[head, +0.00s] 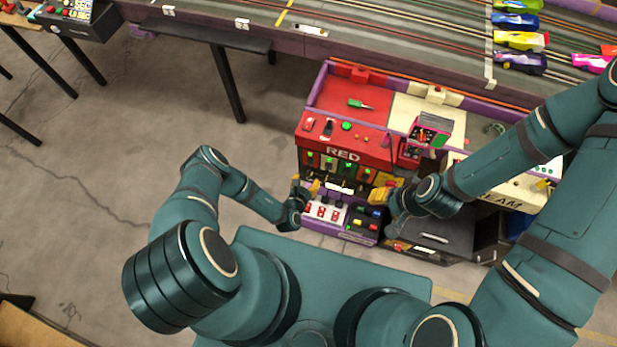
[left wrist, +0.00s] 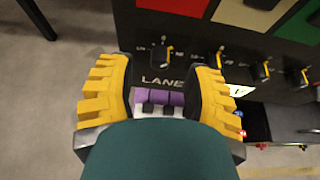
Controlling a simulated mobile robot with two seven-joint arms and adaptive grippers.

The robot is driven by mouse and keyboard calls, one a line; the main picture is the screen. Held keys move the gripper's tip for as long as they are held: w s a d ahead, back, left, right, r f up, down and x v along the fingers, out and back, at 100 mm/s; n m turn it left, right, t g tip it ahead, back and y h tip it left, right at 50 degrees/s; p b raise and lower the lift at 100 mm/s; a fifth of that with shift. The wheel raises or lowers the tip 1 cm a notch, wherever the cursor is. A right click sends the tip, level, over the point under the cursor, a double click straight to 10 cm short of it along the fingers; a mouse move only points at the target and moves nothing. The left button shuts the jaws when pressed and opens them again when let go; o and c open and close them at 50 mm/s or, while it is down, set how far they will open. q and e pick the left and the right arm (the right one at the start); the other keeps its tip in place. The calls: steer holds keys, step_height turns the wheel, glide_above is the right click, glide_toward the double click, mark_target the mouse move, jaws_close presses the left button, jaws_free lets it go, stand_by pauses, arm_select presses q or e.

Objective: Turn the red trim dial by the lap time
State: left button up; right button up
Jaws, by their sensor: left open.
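The red trim dial cannot be picked out for certain in either view. A red console (head: 345,115) marked RED stands in front of me, its dark front panel carrying small green lights and controls. The left wrist view shows a dark panel (left wrist: 120,30) with a LANE label and a row of black knobs with yellow marks, one of them a knob (left wrist: 163,56) above the label. My left gripper (head: 308,188) is by the console's lower front; in its wrist view its yellow fingers (left wrist: 160,92) are open and empty, below that knob. My right gripper (head: 385,192) is by the console's right side.
The slot track (head: 400,35) with toy cars runs along the back. A cream console part (head: 510,190) stands to the right. Bare floor (head: 100,150) lies to the left.

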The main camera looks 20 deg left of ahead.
mark_target(308, 176)
arm_select(q)
steer(key=shift+b+x, duration=0.3)
steer(key=shift+x, duration=1.15)
jaws_close()
steer(key=shift+n+h+b, duration=0.3)
steer(key=n+b, duration=0.1)
steer(key=n+h+b, duration=0.1)
steer(key=shift+a+f+n+h, duration=0.1)
steer(key=shift+a+n+h, duration=0.1)
steer(key=shift+n+h, duration=0.1)
steer(key=shift+n+h+b, duration=1)
steer(key=shift+n+b, duration=0.4)
steer(key=shift+b, duration=0.5)
